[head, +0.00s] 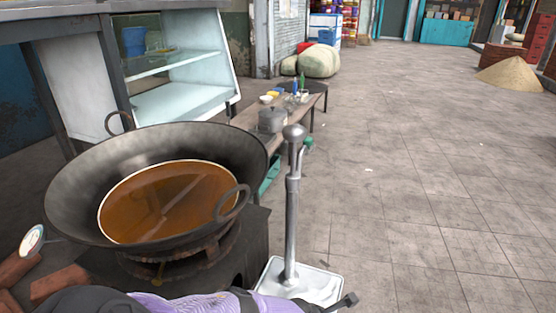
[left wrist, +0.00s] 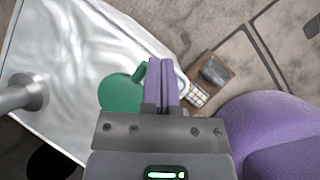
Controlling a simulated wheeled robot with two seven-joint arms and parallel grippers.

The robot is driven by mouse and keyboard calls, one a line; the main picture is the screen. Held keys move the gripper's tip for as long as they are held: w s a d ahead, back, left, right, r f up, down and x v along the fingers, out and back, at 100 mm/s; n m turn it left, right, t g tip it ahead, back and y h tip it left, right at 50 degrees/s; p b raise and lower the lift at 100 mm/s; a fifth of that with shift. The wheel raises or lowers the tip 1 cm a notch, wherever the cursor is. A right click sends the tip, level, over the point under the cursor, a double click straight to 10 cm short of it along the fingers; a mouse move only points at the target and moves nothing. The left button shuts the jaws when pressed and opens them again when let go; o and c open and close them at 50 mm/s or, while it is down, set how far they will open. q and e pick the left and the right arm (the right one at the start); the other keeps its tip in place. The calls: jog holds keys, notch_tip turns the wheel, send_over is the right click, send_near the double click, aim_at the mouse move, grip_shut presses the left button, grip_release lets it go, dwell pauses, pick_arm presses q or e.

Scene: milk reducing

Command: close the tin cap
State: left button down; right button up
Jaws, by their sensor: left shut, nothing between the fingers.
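A silvery square tin top (head: 305,283) shows at the bottom of the head view, with an upright metal rod (head: 291,215) rising from it. In the left wrist view the same shiny top (left wrist: 75,60) fills the left side. A round green cap (left wrist: 118,95) with a small tab lies over it. My left gripper (left wrist: 162,66) has its purple fingers together and empty, just right of the cap and overlapping it in the picture. I cannot tell whether they touch. In the head view my purple arm crosses the bottom edge and the cap is hidden. My right gripper is not in view.
A large black wok (head: 75,185) of orange-brown liquid (head: 140,215) stands on a stove left of the tin. Bricks (head: 60,284) and a dial (head: 32,241) lie at lower left. A low bench with a lidded pot (head: 272,120) stands behind. The paved floor (head: 430,190) at right is open.

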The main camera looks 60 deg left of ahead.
pick_arm(q)
jog(key=shift+d+f, duration=0.15)
jog(key=shift+f, duration=0.1)
dwell(0.4)
jog(key=shift+w+r+p, duration=0.1)
jog(key=shift+r+p, duration=0.65)
jog(key=shift+r, duration=0.25)
